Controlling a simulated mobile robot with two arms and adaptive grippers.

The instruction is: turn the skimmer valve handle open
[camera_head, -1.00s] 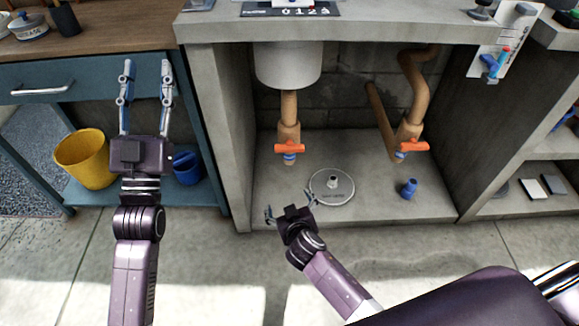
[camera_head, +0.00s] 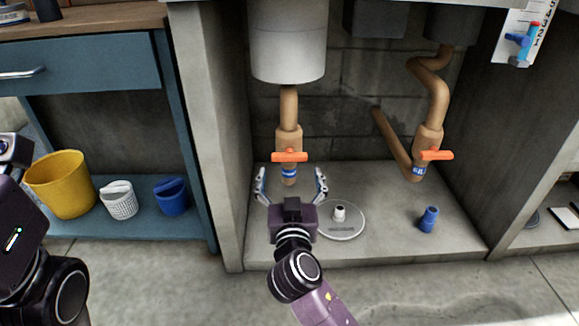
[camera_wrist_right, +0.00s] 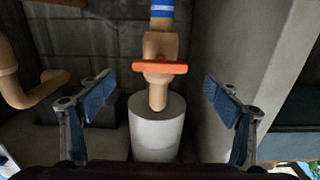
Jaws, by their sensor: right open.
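Two valves have orange handles. The left valve handle (camera_head: 289,157) lies crosswise on a tan vertical pipe, above a blue-and-white band. The right valve handle (camera_head: 436,155) is also roughly level, on a bent pipe. I cannot read which is the skimmer valve. My right gripper (camera_head: 291,178) is open and empty, just in front of and below the left handle, its fingers spread to either side. In the right wrist view that handle (camera_wrist_right: 160,67) shows between the two fingers, apart from both. Only parts of my left arm show at the left edge; its fingers are not seen.
A grey-white cylinder (camera_head: 288,55) hangs above the left pipe. A round plate (camera_head: 346,226) and a blue fitting (camera_head: 428,219) lie on the concrete floor of the bay. A concrete side wall (camera_head: 221,150) stands left of the gripper. Buckets stand on the left shelf.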

